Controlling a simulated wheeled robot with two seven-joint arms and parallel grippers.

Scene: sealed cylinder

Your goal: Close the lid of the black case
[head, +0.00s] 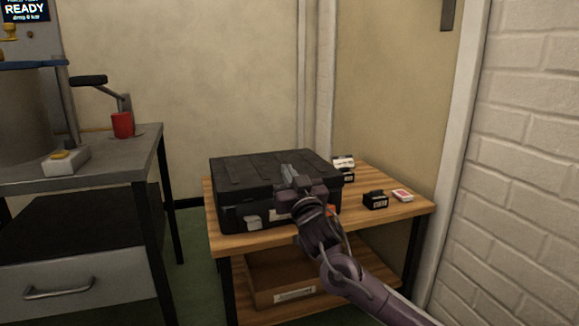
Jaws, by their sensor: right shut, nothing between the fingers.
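The black case (240,182) stands on a small wooden table (262,237). Its lid (248,168) lies down over the body, and no clear gap shows along the visible front edge. A pale latch or label shows on its front. My right gripper (287,172) is shut and empty. It is over the front right part of the lid, and I cannot tell whether it touches it. My right arm comes in from the lower right and hides the case's front right part. My left gripper is not in view.
Small black boxes (375,200) and a red and white packet (403,195) lie right of the case. A cardboard box (281,277) sits on the lower shelf. A grey bench (105,172) with a red cup (122,125) stands left. A white brick wall (525,190) closes the right side.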

